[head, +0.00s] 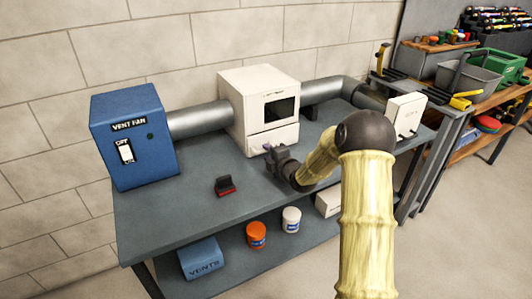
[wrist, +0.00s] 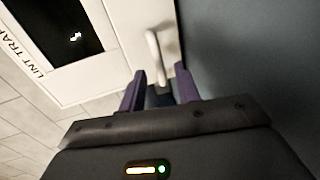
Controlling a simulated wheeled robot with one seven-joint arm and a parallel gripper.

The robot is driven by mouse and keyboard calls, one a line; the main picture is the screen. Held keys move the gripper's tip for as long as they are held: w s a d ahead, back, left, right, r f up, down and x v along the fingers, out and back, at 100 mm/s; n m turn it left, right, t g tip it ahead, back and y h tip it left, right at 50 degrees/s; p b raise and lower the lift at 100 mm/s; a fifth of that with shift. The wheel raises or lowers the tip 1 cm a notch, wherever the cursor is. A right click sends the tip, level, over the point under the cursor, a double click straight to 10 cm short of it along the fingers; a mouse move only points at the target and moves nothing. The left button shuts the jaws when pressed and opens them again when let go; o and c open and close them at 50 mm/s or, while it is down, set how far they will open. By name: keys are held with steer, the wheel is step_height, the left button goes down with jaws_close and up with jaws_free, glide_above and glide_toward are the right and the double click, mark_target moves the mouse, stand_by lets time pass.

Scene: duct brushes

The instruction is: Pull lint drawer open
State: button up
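The white lint trap box (head: 240,105) stands on the grey bench, with a dark window in its upper front. Its lint drawer (head: 285,135) is the lower front panel and looks flush with the box. In the wrist view the drawer's pale bar handle (wrist: 153,47) stands out from the white front. My gripper (head: 270,150) is at the drawer front in the head view and partly hides it and the handle. In the wrist view its purple fingers (wrist: 160,74) are apart, with the handle's near end between their tips. I see no clear contact.
A blue vent fan box (head: 135,140) stands at the left, joined by a silver duct (head: 200,119). A small red-and-black object (head: 225,186) lies on the bench left of my gripper. The bench top (head: 180,215) in front is mostly clear.

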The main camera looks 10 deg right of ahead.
steer(key=shift+x, duration=1.25)
jaws_close()
steer(key=shift+s, duration=0.1)
